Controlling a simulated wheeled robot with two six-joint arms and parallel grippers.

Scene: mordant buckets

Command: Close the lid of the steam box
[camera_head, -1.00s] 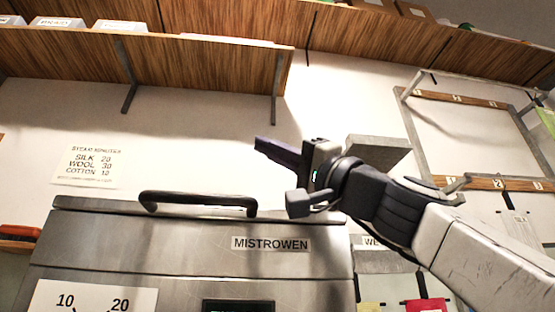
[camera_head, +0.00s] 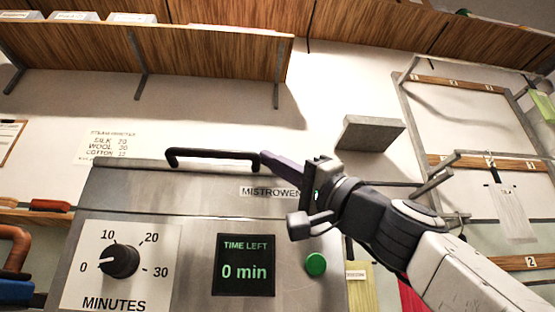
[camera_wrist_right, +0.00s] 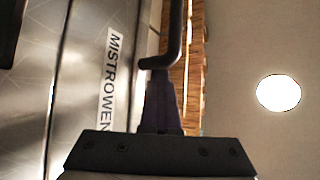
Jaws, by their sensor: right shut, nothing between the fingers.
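The steam box (camera_head: 200,235) is a grey metal cabinet with a minutes dial (camera_head: 118,260), a display reading 0 min and a green button (camera_head: 316,264). Its lid (camera_head: 150,185) is the top band marked MISTROWEN, with a black bar handle (camera_head: 212,158). The lid lies along the top of the front panel; I make out no clear gap below it. My right gripper (camera_head: 268,160) is shut and empty, its tip at the handle's right end. In the right wrist view the shut fingers (camera_wrist_right: 160,100) reach the bent handle (camera_wrist_right: 172,45); contact is unclear. My left gripper is out of view.
A wooden shelf (camera_head: 200,58) with brackets runs above the box. A grey block-like ledge (camera_head: 370,134) juts from the wall behind my right arm. A rack with numbered wooden rails (camera_head: 450,84) stands at right. An orange curved item (camera_head: 15,240) is at far left.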

